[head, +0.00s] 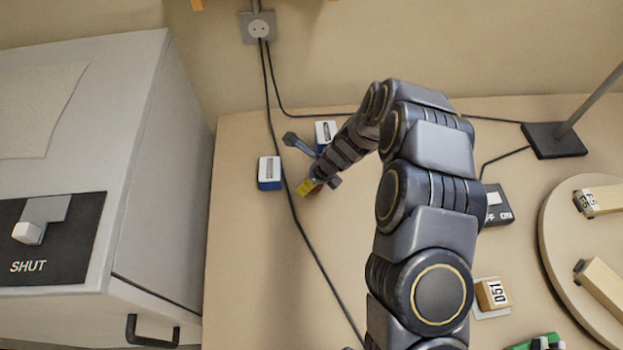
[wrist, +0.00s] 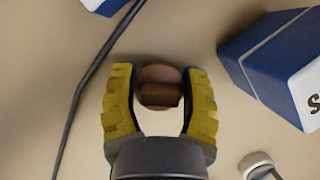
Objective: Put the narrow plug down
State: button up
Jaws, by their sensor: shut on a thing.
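The narrow plug (wrist: 159,94), a small brown piece with a round end and a raised bar, sits between the yellow fingers of my gripper (wrist: 160,85) in the wrist view. The fingers are shut on it from both sides. In the head view my gripper (head: 309,187) is low over the bench, just right of a black cable and a blue-and-white box. The plug is mostly hidden there by the fingers and arm. I cannot tell whether the plug touches the bench.
Blue-and-white boxes stand left (head: 269,173) and behind (head: 325,134) the gripper. A black cable (head: 296,222) runs beside it. A grey cabinet (head: 160,180) marked SHUT stands left. A round wooden board (head: 560,240) lies right. Bare bench (head: 255,265) lies in front.

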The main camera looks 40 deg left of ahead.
jog(key=o, duration=0.8)
jog(key=shift+f, duration=0.15)
jog(key=v, duration=1.2)
